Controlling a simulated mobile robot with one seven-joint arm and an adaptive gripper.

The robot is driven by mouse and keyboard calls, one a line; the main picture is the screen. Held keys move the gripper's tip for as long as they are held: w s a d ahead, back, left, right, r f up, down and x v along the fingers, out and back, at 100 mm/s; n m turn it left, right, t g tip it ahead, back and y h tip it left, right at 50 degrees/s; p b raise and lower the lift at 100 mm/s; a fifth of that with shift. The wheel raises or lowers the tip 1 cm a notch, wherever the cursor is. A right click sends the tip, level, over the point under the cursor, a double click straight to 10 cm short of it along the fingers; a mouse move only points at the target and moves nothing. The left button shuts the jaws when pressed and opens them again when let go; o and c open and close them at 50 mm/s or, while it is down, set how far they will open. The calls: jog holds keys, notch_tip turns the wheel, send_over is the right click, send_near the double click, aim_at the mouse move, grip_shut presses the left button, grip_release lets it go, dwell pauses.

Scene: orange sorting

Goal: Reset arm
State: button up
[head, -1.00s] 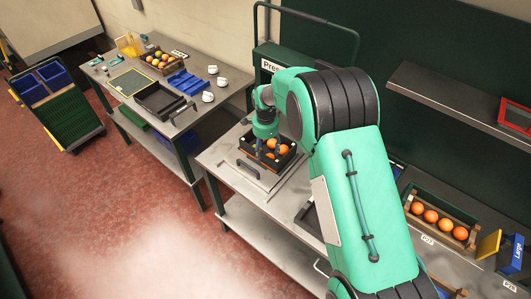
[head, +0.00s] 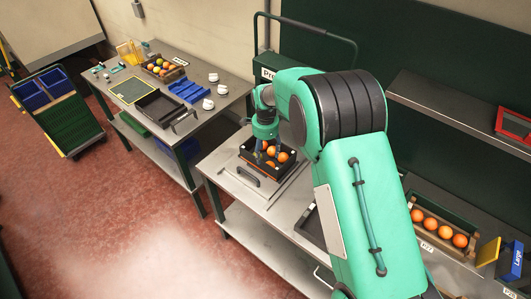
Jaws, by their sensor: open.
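My gripper (head: 265,150) hangs at the end of my green arm, pointing down over a black tray (head: 262,181) on the metal table. Several oranges (head: 281,157) lie in the tray, close around and under the fingers. The gripper is open. My fingertips are small in the picture and partly hidden among the oranges, so I cannot tell whether they touch one. My upper arm covers part of the table to the right.
A wooden crate with oranges (head: 438,231) stands at the right, by a blue box marked Large (head: 516,256). A shelf (head: 450,105) juts from the back wall. The left table holds an empty black tray (head: 160,105), blue trays (head: 189,91) and white cups (head: 208,104). A green cart (head: 67,125) stands far left.

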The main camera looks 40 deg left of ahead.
jog(key=shift+w, duration=0.1)
dwell(0.3)
